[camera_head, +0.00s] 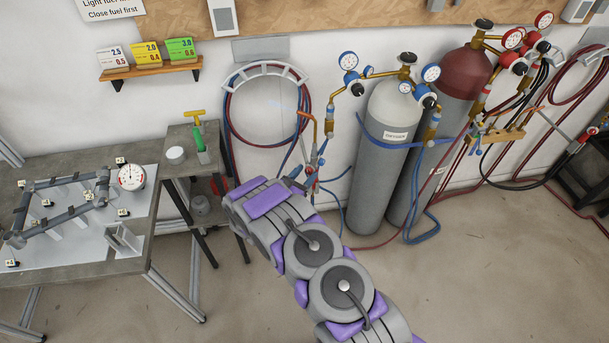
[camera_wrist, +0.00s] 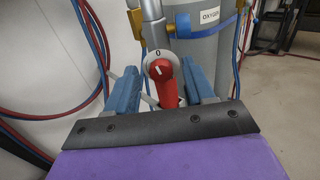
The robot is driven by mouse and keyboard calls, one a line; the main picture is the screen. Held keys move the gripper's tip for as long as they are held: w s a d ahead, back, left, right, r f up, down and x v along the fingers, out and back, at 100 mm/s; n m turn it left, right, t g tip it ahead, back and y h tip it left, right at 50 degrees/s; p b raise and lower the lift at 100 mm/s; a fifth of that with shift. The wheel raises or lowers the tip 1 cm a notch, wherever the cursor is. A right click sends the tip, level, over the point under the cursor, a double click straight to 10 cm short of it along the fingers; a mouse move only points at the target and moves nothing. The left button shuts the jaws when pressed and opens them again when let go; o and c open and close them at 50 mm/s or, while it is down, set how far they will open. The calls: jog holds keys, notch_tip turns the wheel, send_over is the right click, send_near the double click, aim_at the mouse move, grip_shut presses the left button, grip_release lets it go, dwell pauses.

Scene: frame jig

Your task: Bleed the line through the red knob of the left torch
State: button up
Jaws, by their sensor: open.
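In the wrist view the red knob (camera_wrist: 160,70) sits on a light round plate marked "0", with a small white mark on its face. Below it runs a red part of the left torch (camera_wrist: 166,93). My gripper (camera_wrist: 161,72) is open, its two blue fingers on either side of the knob. I see gaps on both sides; whether either finger touches cannot be told. In the head view the left torch (camera_head: 312,152) hangs at the wall left of the cylinders. My arm's end reaches its lower part, and the knob cannot be made out there.
A grey oxygen cylinder (camera_head: 385,150) and a maroon-topped cylinder (camera_head: 465,75) stand right of the torch. Hoses (camera_head: 230,125) hang coiled on the left. A small side table (camera_head: 180,135) and a jig table (camera_head: 95,255) stand further left. The floor in front is open.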

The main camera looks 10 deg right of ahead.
jog(key=shift+c, duration=0.4)
grip_shut()
jog(key=n+b, duration=0.1)
jog(key=n, duration=0.2)
jog(key=shift+n, duration=0.3)
jog(key=n+b, duration=0.2)
jog(key=n, duration=0.3)
jog(key=shift+w+b, duration=0.1)
jog(key=shift+b, duration=0.3)
jog(key=n+b, duration=0.1)
jog(key=n, duration=0.4)
jog(key=shift+a+f, duration=0.1)
jog(key=shift+f, duration=0.05)
jog(key=shift+n, duration=2)
jog(key=shift+b, duration=0.3)
